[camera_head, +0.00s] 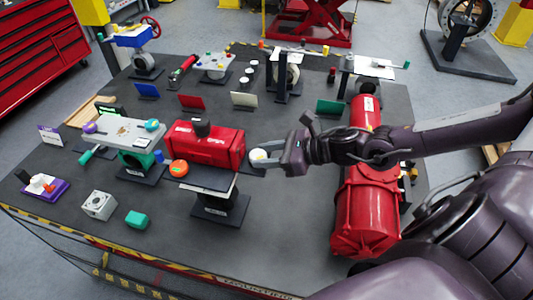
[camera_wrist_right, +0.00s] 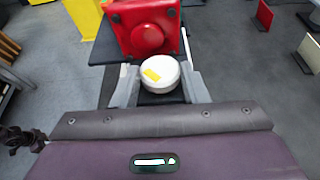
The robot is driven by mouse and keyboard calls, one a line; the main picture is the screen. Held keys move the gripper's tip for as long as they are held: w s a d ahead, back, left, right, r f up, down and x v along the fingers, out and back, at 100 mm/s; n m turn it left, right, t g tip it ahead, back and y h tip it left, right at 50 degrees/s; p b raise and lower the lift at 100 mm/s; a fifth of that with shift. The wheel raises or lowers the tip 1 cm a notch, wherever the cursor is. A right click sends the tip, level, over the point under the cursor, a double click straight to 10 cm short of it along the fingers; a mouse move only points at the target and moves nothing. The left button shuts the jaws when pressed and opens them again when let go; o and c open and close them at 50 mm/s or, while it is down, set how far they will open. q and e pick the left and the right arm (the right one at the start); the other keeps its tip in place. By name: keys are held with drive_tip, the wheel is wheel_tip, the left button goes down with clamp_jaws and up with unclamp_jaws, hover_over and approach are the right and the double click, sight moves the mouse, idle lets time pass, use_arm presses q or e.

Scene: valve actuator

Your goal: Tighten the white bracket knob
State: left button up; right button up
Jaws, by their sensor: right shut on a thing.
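The white knob (camera_head: 258,156) is at the right end of the red actuator (camera_head: 204,146), beside its black bracket (camera_head: 221,199). My right gripper (camera_head: 266,158) comes in from the right and is shut on the knob. In the right wrist view the knob (camera_wrist_right: 160,73) is round and white with a yellow mark on its face. The right gripper's fingertips (camera_wrist_right: 159,85) lie on either side of it. The red actuator's end (camera_wrist_right: 146,30) shows just beyond the knob. My left gripper is not in view.
A large red cylinder (camera_head: 367,212) stands right of the bracket, under my right arm. A grey device with coloured knobs (camera_head: 125,131) is left of the actuator. A grey block (camera_head: 98,205) and a green block (camera_head: 137,219) lie at front left. The table's front middle (camera_head: 285,235) is clear.

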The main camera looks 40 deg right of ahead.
drive_tip(key=shift+s+a+m+t+h+b, duration=0.15)
drive_tip(key=shift+m+t+h+b, duration=0.25)
drive_tip(key=shift+m+t+h, duration=0.4)
drive_tip(key=shift+a+f+m+t+h+b, duration=0.1)
drive_tip(key=shift+a+m+t+h+b, duration=0.1)
drive_tip(key=shift+m+t+h+b, duration=0.5)
drive_tip(key=m+h+b, duration=0.1)
drive_tip(key=h, duration=0.1)
drive_tip(key=m+h+b, duration=0.1)
drive_tip(key=m, duration=0.1)
drive_tip(key=shift+s+a+m+h+b, duration=0.1)
drive_tip(key=shift+a+m+h+b, duration=0.2)
drive_tip(key=shift+a+h+b, duration=0.1)
drive_tip(key=shift+m+h+b, duration=0.45)
drive_tip(key=shift+m+h, duration=0.35)
drive_tip(key=shift+h, duration=0.1)
drive_tip(key=shift+m+h, duration=0.3)
drive_tip(key=shift+h, duration=0.1)
drive_tip(key=shift+r, duration=0.25)
